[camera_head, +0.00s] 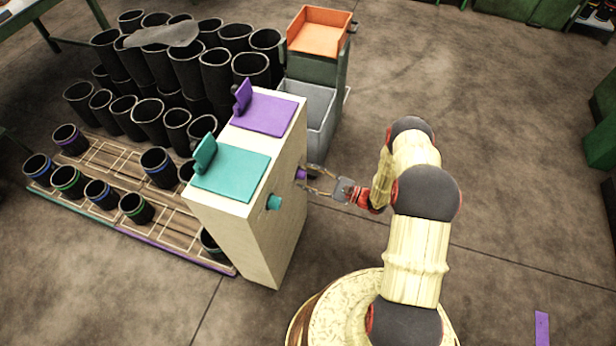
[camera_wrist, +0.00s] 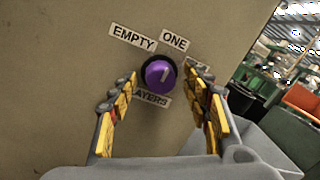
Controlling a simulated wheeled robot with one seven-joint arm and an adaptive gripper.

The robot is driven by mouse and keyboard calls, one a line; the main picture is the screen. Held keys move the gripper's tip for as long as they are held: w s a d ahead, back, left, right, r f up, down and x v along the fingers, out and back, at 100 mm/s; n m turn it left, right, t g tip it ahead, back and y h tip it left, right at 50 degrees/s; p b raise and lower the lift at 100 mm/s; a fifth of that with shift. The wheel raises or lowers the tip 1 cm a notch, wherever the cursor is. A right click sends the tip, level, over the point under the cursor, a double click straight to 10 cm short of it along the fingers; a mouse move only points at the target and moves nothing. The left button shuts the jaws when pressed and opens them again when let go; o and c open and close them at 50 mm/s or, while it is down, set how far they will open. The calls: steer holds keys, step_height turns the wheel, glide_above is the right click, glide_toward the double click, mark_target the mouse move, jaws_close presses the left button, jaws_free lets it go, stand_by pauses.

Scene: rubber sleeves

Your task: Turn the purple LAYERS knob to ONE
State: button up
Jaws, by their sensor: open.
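The purple LAYERS knob (camera_wrist: 160,75) sits on the pale panel in the wrist view, with a light pointer mark that looks close to upright, leaning slightly right. The EMPTY label (camera_wrist: 133,38) is above left of it and the ONE label (camera_wrist: 175,40) above right. A further label at right and the LAYERS label (camera_wrist: 152,98) below are partly hidden. My gripper (camera_wrist: 165,95) is open, its yellow-padded fingers either side of the knob with gaps showing. In the head view my gripper (camera_head: 312,182) is at the box's right face, by the purple knob (camera_head: 301,174).
The pale box (camera_head: 272,225) also carries a teal knob (camera_head: 273,202) nearer the front, and purple (camera_head: 265,112) and teal (camera_head: 232,172) plates on top. Grey (camera_head: 318,103) and orange (camera_head: 320,35) bins stand behind. Black sleeves crowd the left.

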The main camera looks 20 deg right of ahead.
steer(key=v, duration=1.2)
steer(key=shift+f, duration=0.1)
